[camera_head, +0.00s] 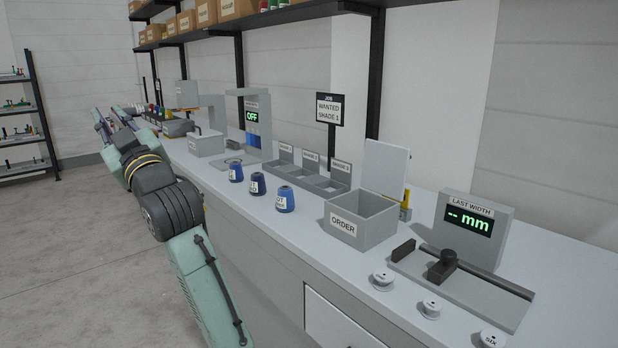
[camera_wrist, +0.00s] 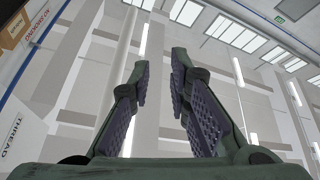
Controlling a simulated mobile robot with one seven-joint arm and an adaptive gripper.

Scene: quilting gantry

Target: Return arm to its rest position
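My arm (camera_head: 165,195) reaches from the bottom of the head view up and to the left, along the front edge of the counter. My gripper (camera_head: 109,112) is at its far end, left of the counter. In the wrist view my gripper (camera_wrist: 160,65) has its two padded fingers apart, with nothing between them. Behind the fingers the wrist view shows ceiling lights and wall, so the gripper points upward. No gripper contact with any object shows.
An OFF display machine (camera_head: 252,125) stands farther back. Open floor (camera_head: 70,250) lies left.

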